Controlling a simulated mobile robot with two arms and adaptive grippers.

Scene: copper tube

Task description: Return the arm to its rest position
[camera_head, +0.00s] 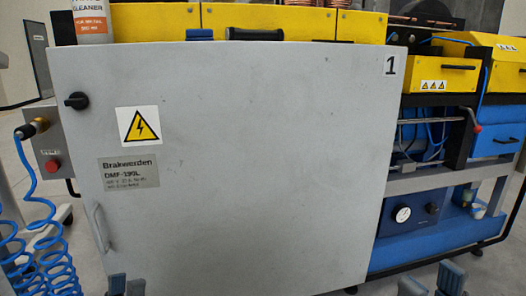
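My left gripper (127,286) shows only its grey-blue fingertips at the bottom edge, in front of the lower left part of the grey cabinet door. A narrow gap shows between its tips, with nothing seen in it. My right gripper (431,281) shows its two fingertips at the bottom edge, right of the cabinet door. They stand apart with the floor between them and hold nothing visible. The rest of both grippers and both arms is out of view.
A large grey cabinet door (250,150) marked 1 fills the middle, with a handle (100,228) at its left. A cleaner can (90,22) stands on top. Blue coiled hose (40,220) hangs at left. A yellow and blue machine frame (440,185) stands at right.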

